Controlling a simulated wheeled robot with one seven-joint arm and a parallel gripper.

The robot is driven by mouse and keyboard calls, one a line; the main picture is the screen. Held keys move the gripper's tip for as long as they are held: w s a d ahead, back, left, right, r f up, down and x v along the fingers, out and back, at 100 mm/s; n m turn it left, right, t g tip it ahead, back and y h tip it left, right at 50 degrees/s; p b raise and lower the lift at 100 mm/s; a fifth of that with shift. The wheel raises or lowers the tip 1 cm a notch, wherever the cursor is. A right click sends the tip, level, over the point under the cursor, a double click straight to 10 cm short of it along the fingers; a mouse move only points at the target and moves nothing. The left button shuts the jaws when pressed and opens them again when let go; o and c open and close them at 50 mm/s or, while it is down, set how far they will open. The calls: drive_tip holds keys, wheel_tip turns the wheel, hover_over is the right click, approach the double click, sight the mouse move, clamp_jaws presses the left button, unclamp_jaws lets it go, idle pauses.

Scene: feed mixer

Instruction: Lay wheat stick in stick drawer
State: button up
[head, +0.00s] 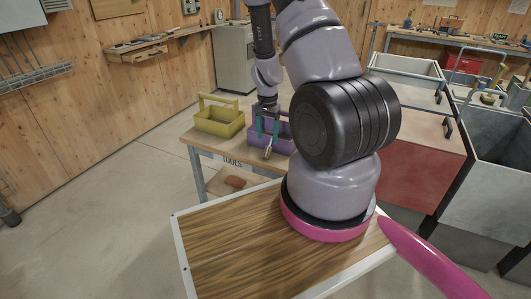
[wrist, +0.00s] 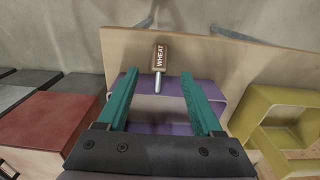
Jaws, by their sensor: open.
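The wheat stick (wrist: 160,58) has a brown tag reading WHEAT and a pale, thin shaft. In the wrist view it shows between and just beyond my fingertips, at the purple tool caddy (wrist: 145,102). In the head view the stick (head: 268,149) shows just below the fingertips, in front of the purple caddy (head: 286,133). My gripper (head: 267,132) is open, its two teal fingers apart with nothing held; they also show in the wrist view (wrist: 160,80). Whether the stick touches the caddy is unclear. I cannot tell which compartment is the stick drawer.
A yellow caddy (head: 219,120) stands left of the purple one on a wooden bench (head: 206,150). A red-fronted unit (head: 425,170) and grey bins (head: 487,195) stand at the right. A wood-topped surface (head: 225,250) lies in front. Floor at the left is clear.

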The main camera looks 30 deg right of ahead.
sight(267, 149)
wheel_tip(267, 149, down, 8)
drive_tip(key=shift+r, duration=0.1)
clamp_jaws()
idle(0.4)
